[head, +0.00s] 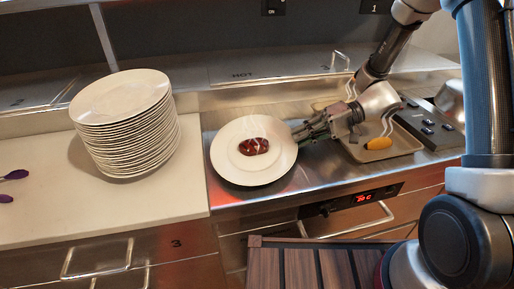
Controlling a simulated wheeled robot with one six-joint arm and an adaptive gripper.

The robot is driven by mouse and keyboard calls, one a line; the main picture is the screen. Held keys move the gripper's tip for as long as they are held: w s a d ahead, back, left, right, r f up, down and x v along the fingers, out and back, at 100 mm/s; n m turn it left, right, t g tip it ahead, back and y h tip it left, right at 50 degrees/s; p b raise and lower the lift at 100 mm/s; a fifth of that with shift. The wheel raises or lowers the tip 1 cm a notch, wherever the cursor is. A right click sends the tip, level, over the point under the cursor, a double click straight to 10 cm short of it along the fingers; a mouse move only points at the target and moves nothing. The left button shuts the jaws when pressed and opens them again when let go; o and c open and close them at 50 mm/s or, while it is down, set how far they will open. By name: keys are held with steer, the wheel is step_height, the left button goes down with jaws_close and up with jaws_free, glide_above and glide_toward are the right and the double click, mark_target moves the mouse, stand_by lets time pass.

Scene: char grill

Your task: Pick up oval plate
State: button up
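A white plate (228,164) with a wide rim lies on the steel counter and looks round to slightly oval from here. A browned piece of meat (254,146) with pale wisps over it sits in its middle. My gripper (300,131) reaches in from the right, with its fingertips at the plate's right rim. The fingers are small and overlap the rim, so I cannot tell whether they are open or closed on it. A tall stack of white plates (128,125) stands on the pale counter at left, its top plate looking oval.
A tray (400,145) holding a yellow-orange item (379,143) is right of the plate, below my wrist. A dark control panel (430,125) is farther right. Drawer handles (98,258) project in front. Pale counter around the stack is mostly clear; purple utensils (14,175) lie far left.

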steer(key=x, duration=0.3)
jaws_close()
